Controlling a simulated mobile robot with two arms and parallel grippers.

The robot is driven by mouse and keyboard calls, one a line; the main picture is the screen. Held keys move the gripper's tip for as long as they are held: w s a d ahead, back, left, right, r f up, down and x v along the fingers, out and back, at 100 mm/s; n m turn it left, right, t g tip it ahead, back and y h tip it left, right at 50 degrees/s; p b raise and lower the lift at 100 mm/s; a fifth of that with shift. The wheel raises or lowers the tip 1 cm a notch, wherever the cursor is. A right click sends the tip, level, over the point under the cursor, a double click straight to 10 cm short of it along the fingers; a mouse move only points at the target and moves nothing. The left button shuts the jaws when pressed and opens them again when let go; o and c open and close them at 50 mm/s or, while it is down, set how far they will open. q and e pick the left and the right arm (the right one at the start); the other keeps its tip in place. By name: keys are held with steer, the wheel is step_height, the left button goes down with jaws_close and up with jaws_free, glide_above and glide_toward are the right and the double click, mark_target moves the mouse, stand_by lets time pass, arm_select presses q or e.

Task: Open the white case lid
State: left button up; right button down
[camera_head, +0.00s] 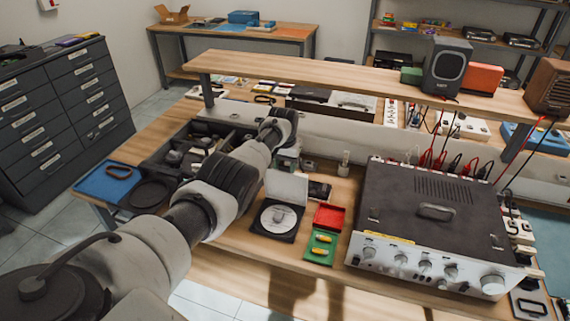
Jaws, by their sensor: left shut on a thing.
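The white case (287,187) has its pale lid raised, standing up at the back of a dark base (263,233) that holds a silver disc (278,217). My left arm reaches in from the lower left, and my left gripper (289,166) points down at the top edge of the raised lid. It is shut on the lid there; the fingertips are small and partly hidden by the wrist. My right gripper is not in view.
A red tray (329,216) and a green tray with yellow pieces (321,247) lie right of the case. A large amplifier (430,215) fills the bench's right side. A dark organizer box (190,150) and blue mat (110,183) lie left, behind my arm. A raised shelf (330,75) spans the back.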

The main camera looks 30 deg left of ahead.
arm_select(q)
steer(key=shift+s+f, duration=0.2)
steer(key=shift+f, duration=0.1)
stand_by(0.6)
steer(key=o, duration=1.3)
steer(key=shift+w, duration=0.1)
steer(key=shift+r, duration=0.1)
steer(key=shift+r, duration=0.5)
step_height(320, 180, up, 2)
steer(key=shift+r+p, duration=0.1)
steer(key=shift+p, duration=0.65)
step_height(320, 180, up, 8)
steer(key=b, duration=0.1)
steer(key=shift+s+f, duration=0.2)
steer(key=shift+s, duration=0.25)
steer(key=shift+d, duration=0.1)
